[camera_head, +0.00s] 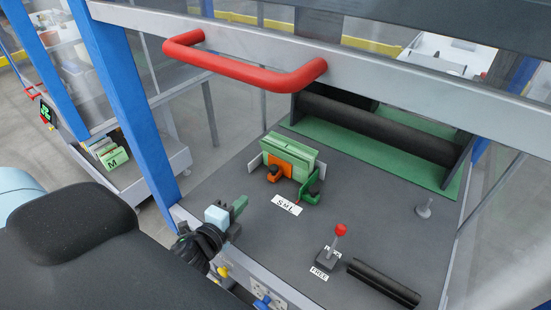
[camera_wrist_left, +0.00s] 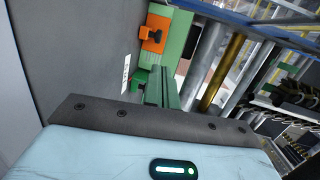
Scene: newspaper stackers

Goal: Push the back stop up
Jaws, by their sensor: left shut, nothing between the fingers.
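On the dark bed in the head view, a green upright block (camera_head: 292,150) stands behind an orange bracket (camera_head: 288,166) and a green bracket (camera_head: 310,185), both with black knobs. I cannot tell which part is the back stop. The orange bracket (camera_wrist_left: 153,33) and green block (camera_wrist_left: 178,38) also show in the left wrist view. My left gripper (camera_head: 238,207), with green fingers and a pale blue body, is shut and empty, in front of and left of the brackets, apart from them. Its fingers show in the wrist view (camera_wrist_left: 162,88). My right gripper is out of view.
An "S M L" label (camera_head: 287,204) lies before the brackets. A red-knobbed lever (camera_head: 339,233) stands by a "FREE" label (camera_head: 319,274). A red handle (camera_head: 245,68) on a grey frame bar (camera_head: 350,75) spans above the bed. A blue post (camera_head: 125,95) rises at left. A black roller (camera_head: 380,128) lies behind.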

